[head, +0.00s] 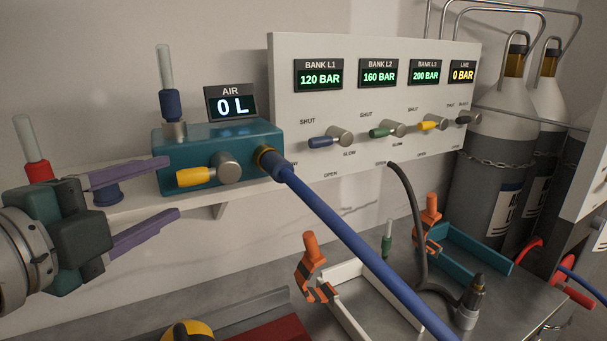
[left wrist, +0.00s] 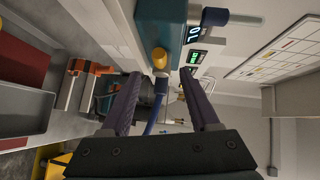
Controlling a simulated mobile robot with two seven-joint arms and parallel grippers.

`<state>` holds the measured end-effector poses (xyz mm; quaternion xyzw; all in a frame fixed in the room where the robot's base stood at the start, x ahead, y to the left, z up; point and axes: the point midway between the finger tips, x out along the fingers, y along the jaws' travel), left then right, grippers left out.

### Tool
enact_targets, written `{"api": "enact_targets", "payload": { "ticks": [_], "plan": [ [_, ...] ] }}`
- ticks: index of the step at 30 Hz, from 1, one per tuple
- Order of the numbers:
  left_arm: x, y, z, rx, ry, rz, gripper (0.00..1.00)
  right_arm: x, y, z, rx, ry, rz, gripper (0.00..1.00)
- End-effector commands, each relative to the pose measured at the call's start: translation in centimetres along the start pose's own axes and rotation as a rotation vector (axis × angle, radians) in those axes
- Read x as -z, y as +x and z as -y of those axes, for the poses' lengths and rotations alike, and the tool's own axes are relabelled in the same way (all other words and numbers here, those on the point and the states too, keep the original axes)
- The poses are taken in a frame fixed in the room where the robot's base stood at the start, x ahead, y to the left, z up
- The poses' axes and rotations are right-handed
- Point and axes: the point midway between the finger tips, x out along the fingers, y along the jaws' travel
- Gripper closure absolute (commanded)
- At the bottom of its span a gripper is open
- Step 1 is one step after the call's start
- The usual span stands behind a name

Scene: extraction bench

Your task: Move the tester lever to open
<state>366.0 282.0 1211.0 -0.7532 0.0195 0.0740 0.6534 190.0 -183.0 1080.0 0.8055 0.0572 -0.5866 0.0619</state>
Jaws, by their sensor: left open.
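The tester is a teal box (head: 221,147) on a shelf, with an AIR display (head: 232,104) reading 0 L. Its yellow lever (head: 196,177) sticks out to the left from a metal knob (head: 226,168) on the front face. My left gripper (head: 173,187) is open, its two purple fingers pointing at the lever from the left. The lever tip lies close to the fingertips; I cannot tell if they touch. In the left wrist view the yellow lever (left wrist: 160,58) shows end-on just beyond the gap between the fingers (left wrist: 161,78). My right gripper is not in view.
A blue hose (head: 345,240) runs from the tester's right end down across the bench. A white panel (head: 380,150) with bank displays and several coloured levers stands to the right. Orange clamps (head: 312,265) stand on the bench, and gas cylinders (head: 500,130) at far right.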

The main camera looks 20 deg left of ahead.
Motion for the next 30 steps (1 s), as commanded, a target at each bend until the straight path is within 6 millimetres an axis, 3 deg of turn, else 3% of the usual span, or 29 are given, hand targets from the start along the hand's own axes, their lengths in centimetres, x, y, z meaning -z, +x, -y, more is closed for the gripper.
{"api": "enact_targets", "payload": {
  "ticks": [6, 12, 26, 30],
  "plan": [
    [0.0, 3.9, 0.2, 0.002, -0.001, 0.001, 0.38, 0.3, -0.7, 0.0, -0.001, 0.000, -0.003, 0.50],
    [0.0, 6.4, 0.1, 0.001, -0.002, 0.001, 0.38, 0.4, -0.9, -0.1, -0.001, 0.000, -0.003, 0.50],
    [0.0, 7.5, 0.0, -0.001, -0.003, 0.001, 0.38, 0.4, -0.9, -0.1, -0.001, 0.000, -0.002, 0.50],
    [0.0, 7.5, 0.0, -0.001, -0.003, 0.001, 0.54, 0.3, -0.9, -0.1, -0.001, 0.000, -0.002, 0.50]
  ]
}}
